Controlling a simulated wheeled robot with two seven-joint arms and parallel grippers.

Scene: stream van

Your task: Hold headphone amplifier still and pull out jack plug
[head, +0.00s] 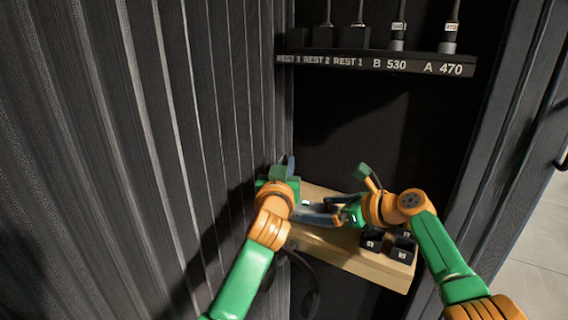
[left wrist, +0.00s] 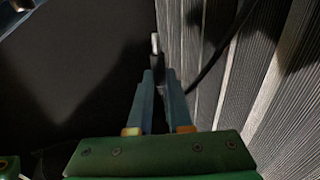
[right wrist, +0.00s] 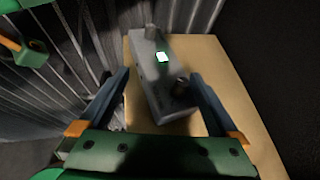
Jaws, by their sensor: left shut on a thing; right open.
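The headphone amplifier (right wrist: 150,80) is a small grey box with a lit green-white display and a dark knob, standing on a wooden shelf. In the head view it (head: 316,219) is partly hidden by my arms. My right gripper (right wrist: 160,76) is open, with one finger on each side of the amplifier; contact cannot be told. The jack plug (left wrist: 156,48) has a bare silver tip and a dark body. My left gripper (left wrist: 158,76) is shut on its body, and the tip stands free in the left wrist view. In the head view my left gripper (head: 289,163) is above the shelf's left end.
The wooden shelf (head: 340,255) carries several small black bins (head: 402,252) at right. A labelled rack (head: 400,63) with hanging cables is above. A ribbed wall (head: 150,120) is close on the left. A black cable (head: 312,285) hangs below the shelf.

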